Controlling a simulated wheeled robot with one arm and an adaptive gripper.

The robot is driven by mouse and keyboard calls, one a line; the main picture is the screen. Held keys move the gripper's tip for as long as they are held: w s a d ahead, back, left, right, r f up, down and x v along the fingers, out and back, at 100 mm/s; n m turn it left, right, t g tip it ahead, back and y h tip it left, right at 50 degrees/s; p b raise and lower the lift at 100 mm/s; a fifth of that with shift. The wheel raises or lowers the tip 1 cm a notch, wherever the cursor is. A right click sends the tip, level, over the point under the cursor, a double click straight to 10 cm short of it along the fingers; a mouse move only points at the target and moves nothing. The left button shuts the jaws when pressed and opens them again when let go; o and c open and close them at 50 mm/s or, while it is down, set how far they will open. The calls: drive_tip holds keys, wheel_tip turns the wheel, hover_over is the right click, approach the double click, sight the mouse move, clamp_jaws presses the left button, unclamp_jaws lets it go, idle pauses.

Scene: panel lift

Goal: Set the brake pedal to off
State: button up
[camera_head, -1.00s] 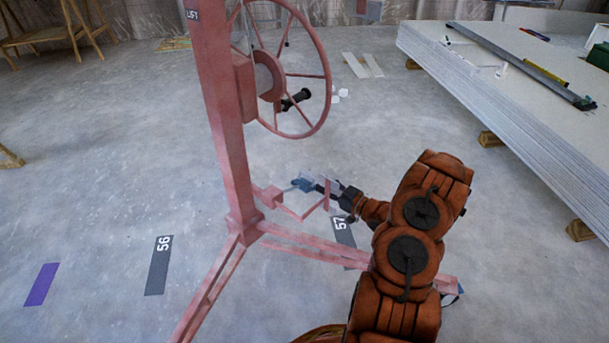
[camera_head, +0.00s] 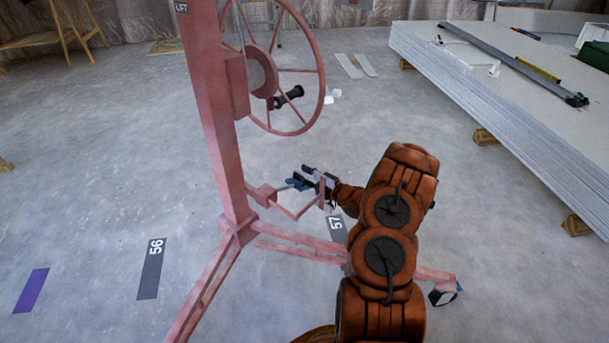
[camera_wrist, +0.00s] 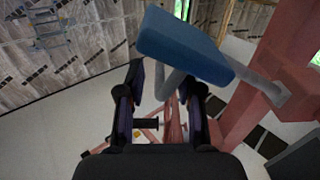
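The brake pedal has a blue pad (camera_head: 297,183) on a grey rod, low on the side of the pink lift post (camera_head: 218,120). In the wrist view the blue pad (camera_wrist: 185,45) looms large, above and just ahead of the fingers, slightly right of centre. The grey rod (camera_wrist: 262,88) runs right to the pink post. My gripper (camera_head: 318,180) is at the pedal's right side. In the wrist view my gripper (camera_wrist: 163,95) is open, its two dark fingers apart. A bent grey piece shows between them; I cannot tell whether either finger touches the pedal.
The pink handwheel (camera_head: 285,70) with a black handle (camera_head: 289,97) stands above the pedal. The lift's pink legs (camera_head: 205,295) spread over the floor. A stack of panels (camera_head: 480,85) lies at the right. The floor at the left is largely clear.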

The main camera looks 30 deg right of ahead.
drive_tip(key=c, duration=0.6)
clamp_jaws()
drive_tip(key=shift+d, duration=0.15)
